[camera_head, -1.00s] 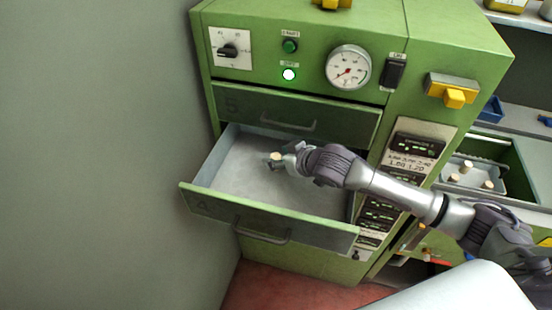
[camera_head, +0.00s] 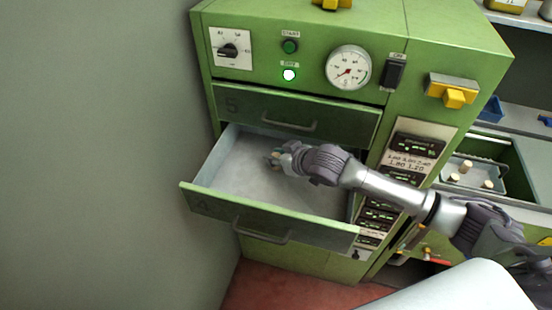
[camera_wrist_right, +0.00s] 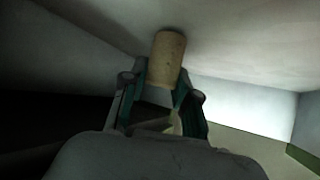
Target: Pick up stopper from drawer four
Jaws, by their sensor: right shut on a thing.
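The open drawer four (camera_head: 290,222) juts out of the green cabinet, with a pale interior. My right gripper (camera_head: 274,157) reaches into it from the right, near its back. In the right wrist view my right gripper (camera_wrist_right: 161,95) has its fingers shut on the tan cork stopper (camera_wrist_right: 168,55). The stopper stands out beyond the fingertips, close to the drawer's pale inner surface; I cannot tell whether it touches it. In the head view the stopper is mostly hidden by the gripper. My left gripper is not in view.
Closed drawer five (camera_head: 290,112) sits just above the open drawer. A tray (camera_head: 474,182) with several corks stands in a green box at the right. A grey wall (camera_head: 100,150) borders the drawer's left. The drawer floor is otherwise bare.

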